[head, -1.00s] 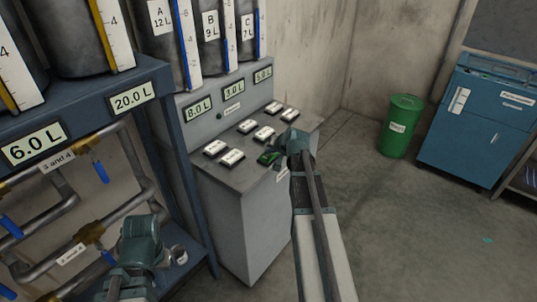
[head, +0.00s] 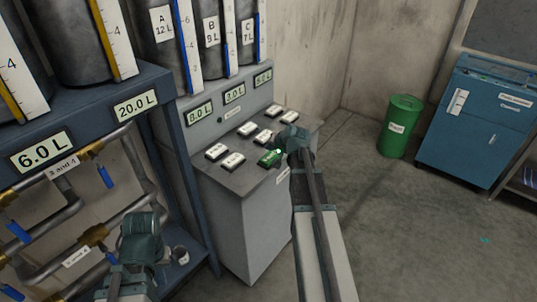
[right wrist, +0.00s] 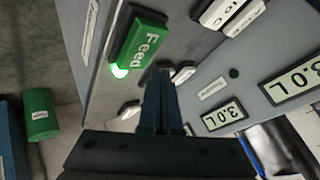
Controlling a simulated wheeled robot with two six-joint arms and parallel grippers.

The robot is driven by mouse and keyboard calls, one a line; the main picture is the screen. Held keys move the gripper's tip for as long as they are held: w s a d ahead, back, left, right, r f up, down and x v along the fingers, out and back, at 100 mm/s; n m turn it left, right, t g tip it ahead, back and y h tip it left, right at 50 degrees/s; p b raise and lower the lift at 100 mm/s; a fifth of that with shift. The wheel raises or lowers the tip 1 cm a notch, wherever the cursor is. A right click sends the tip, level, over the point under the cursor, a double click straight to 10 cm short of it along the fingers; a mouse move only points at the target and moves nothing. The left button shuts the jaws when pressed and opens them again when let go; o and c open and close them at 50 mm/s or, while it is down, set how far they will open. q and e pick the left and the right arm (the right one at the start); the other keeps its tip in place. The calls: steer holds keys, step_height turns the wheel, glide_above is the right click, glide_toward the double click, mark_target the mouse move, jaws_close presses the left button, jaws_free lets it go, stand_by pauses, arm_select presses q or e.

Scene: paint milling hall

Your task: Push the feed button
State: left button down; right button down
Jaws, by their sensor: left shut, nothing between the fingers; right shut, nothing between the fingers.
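The green feed button (head: 270,158) is on the near edge of the grey console's sloped top. In the right wrist view the feed button (right wrist: 143,40) reads "Feed", and a small round lamp (right wrist: 119,71) at its end glows bright green. My right gripper (head: 280,146) is shut and empty, close beside the button at its right end. In the right wrist view its fingertips (right wrist: 164,72) are beside the button, with no clear contact showing. My left gripper (head: 140,240) is at the lower left, in front of the pipe rack, shut; its fingertips are hard to make out.
Several white buttons (head: 232,160) share the console top (head: 238,181) with the feed button. Tanks and lit displays (head: 199,111) stand behind. The pipe rack (head: 160,150) is at the left. A green bin (head: 400,127) and blue cabinet (head: 476,118) stand at the right; floor between is clear.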

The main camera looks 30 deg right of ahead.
mark_target(270, 158)
step_height(270, 158, up, 4)
steer(key=p, duration=0.3)
steer(key=shift+r, duration=0.1)
stand_by(0.3)
steer(key=s+a+f+n+g, duration=0.1)
steer(key=a, duration=0.4)
steer(key=s+a+f+n+y, duration=0.1)
steer(key=a, duration=0.4)
steer(key=s+a+f+n+g, duration=0.1)
steer(key=a, duration=0.3)
steer(key=shift+s+a+f+n+g+y, duration=0.1)
steer(key=shift+s+a+n+g+y, duration=0.2)
steer(key=shift+a+n+y, duration=0.1)
steer(key=s+a+f+n+g+h, duration=0.1)
steer(key=s+a+n+g, duration=0.2)
steer(key=s+a, duration=0.8)
steer(key=s+a+f+n+g+h, duration=0.1)
steer(key=s+a+n+g, duration=0.3)
steer(key=s+a, duration=0.7)
steer(key=shift+s+f+n+h, duration=0.4)
steer(key=shift+f+n, duration=0.35)
steer(key=shift+n, duration=0.45)
